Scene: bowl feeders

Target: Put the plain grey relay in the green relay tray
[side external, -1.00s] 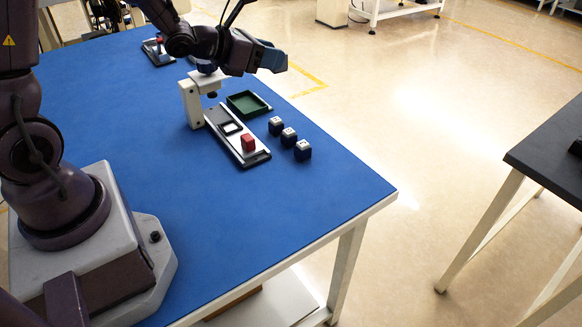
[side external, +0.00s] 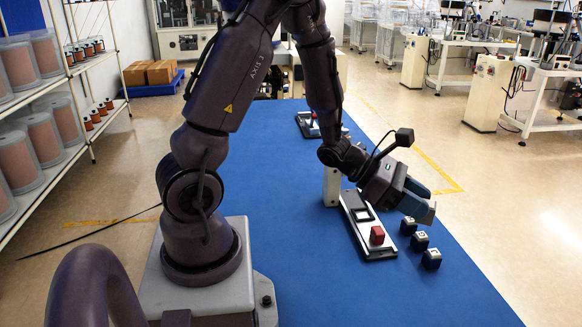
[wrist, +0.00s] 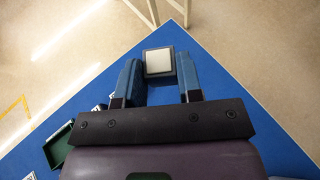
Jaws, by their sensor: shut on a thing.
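My gripper (side external: 420,204) has blue fingers and points down to the right, above the table and apart from the things on it. It is shut on a plain grey relay (side external: 428,214). In the wrist view the relay (wrist: 158,62) shows as a pale grey square face with a darker edge, between the two fingertips (wrist: 158,80). The green relay tray (wrist: 58,148) shows in part at the lower left of the wrist view, where my gripper hides some of it. My gripper and arm hide the tray in the side view.
A white post (side external: 332,187) stands at the plate's far end. The blue table (side external: 330,285) is clear in front.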

